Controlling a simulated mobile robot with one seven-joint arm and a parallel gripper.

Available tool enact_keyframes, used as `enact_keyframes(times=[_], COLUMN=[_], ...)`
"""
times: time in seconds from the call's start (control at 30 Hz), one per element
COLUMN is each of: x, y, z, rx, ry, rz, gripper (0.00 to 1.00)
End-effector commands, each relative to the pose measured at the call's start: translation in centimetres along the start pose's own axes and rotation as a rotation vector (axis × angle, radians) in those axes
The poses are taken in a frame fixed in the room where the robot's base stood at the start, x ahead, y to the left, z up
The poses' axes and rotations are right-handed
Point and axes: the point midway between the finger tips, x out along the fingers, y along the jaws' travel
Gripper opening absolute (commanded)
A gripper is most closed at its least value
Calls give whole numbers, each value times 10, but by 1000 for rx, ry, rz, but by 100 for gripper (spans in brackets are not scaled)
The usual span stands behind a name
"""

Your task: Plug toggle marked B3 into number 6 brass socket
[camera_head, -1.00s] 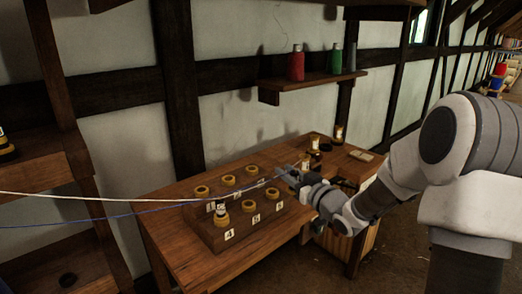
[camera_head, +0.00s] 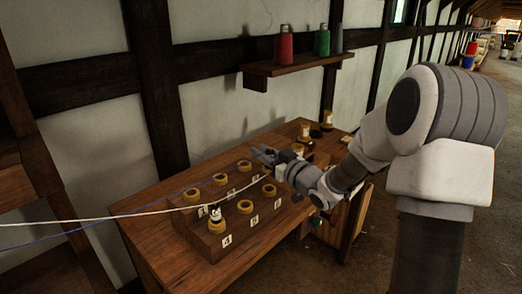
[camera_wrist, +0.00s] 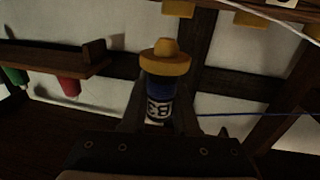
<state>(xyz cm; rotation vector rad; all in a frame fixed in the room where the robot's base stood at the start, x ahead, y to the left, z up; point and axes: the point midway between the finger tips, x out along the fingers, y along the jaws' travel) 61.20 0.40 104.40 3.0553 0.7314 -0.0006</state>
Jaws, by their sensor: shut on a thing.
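My gripper (camera_head: 266,156) is shut on the toggle marked B3 (camera_wrist: 158,98), above the far end of the socket board. In the wrist view the toggle has a blue body, a white band with upside-down lettering and a yellow-brown end. A blue cord (camera_wrist: 275,114) runs off right. The sloped wooden board (camera_head: 213,246) carries two rows of brass rings. The front far ring (camera_head: 268,191), above the last front label (camera_head: 277,204), looks empty; that label looks like 6 but is small. Another toggle (camera_head: 215,213) stands in the front near socket, marked 4.
A white cord (camera_head: 150,209) and the blue cord stretch across from the left over the board. A wall shelf (camera_head: 295,66) holds red, green and grey spools. Several small items (camera_head: 305,133) stand at the bench's far end. The bench's near left part (camera_head: 160,245) is bare.

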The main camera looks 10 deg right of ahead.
Motion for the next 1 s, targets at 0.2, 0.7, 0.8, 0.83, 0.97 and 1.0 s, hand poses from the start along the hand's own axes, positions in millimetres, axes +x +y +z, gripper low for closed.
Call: enact_keyframes(times=[0.2, 0.7, 0.8, 0.83, 0.97, 1.0], x=[0, 0, 0, 0, 0, 0], y=[0, 0, 0, 0, 0, 0], z=[25, 51, 51, 51, 51, 51], rx=[1, 0, 0, 0, 0, 0], ry=[-1, 1, 1, 1, 1, 1], rz=[0, 0, 0, 0, 0, 0], gripper=[0, 0, 0, 0, 0, 0])
